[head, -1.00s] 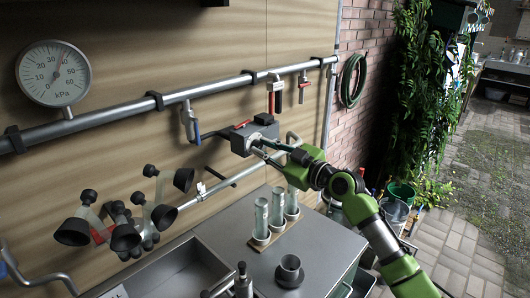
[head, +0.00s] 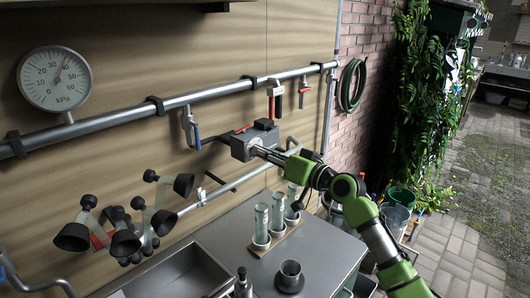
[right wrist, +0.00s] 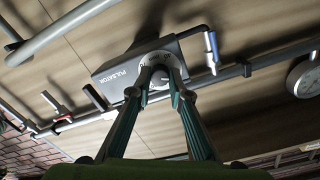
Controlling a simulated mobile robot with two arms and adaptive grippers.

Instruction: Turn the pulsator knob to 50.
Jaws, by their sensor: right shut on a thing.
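The pulsator is a grey box (head: 240,147) under the steel pipe on the wall, in the middle of the head view. In the right wrist view the box (right wrist: 118,78) bears the word PULSATOR. Its round knob (right wrist: 160,82) is on the front face, largely hidden by my fingers. My right gripper (head: 258,151) reaches in from the right and is shut on the knob; in the right wrist view its two fingertips (right wrist: 159,70) sit on either side of it. My left gripper is not in view.
A kPa gauge (head: 55,79) hangs at upper left on the pipe (head: 110,118). Valves with blue (head: 192,130) and red (head: 276,92) handles hang close by. Below are a teat cup cluster (head: 125,235), glass tubes (head: 262,222) in a rack and a metal bench (head: 320,262).

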